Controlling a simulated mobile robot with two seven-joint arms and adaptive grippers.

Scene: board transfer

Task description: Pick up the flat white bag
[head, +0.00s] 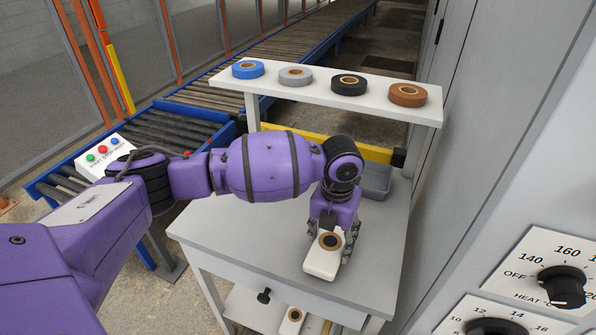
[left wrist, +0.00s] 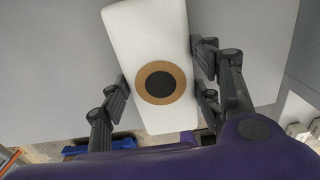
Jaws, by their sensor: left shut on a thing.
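The flat white bag (head: 322,262) has a round brown ring with a dark centre on its face. It is over the grey table top (head: 250,240), near the front edge in the head view. My left gripper (head: 329,250) is shut on the bag, one finger on each long side. In the left wrist view the bag (left wrist: 150,40) fills the middle, between the fingers of my left gripper (left wrist: 160,88). I cannot tell whether the bag touches the table. My right gripper is not in view.
A raised shelf (head: 330,85) at the back carries blue, grey, black and brown tape rolls. A grey tray (head: 377,181) stands behind my gripper. A grey cabinet with dials (head: 562,287) closes off the right. Another white item (head: 292,320) lies on the lower shelf.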

